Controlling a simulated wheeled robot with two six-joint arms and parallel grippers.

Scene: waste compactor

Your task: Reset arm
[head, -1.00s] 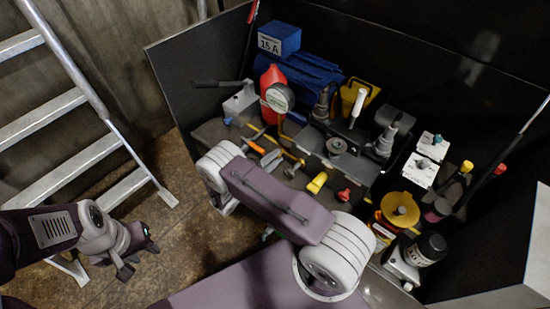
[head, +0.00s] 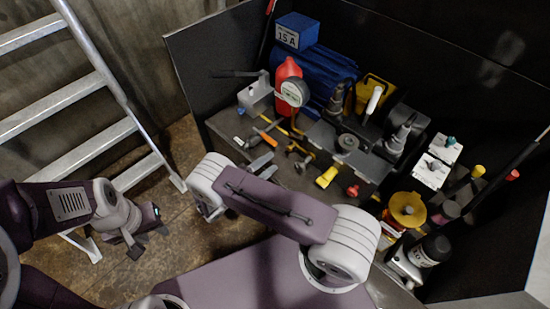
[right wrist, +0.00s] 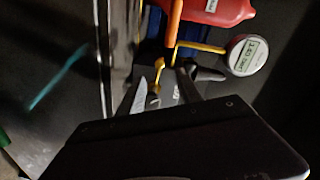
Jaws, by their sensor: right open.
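My left arm comes in from the left in the head view. Its gripper (head: 148,241) hangs above the brown floor with its fingers apart and nothing between them. My right arm folds across the middle of the head view, its wrist at the near left of the bench; its fingers are mostly hidden there. In the right wrist view my right gripper (right wrist: 160,92) is open, its dark fingers on either side of a yellow-handled tool. I see no object held in it.
The grey bench (head: 228,128) holds several tools, a red bottle (head: 286,72) with a round gauge (head: 294,93), a blue machine (head: 325,75) and a yellow disc (head: 407,209). Dark panels (head: 430,60) stand behind and beside it. A metal ladder (head: 110,80) leans at left. Floor between ladder and bench is clear.

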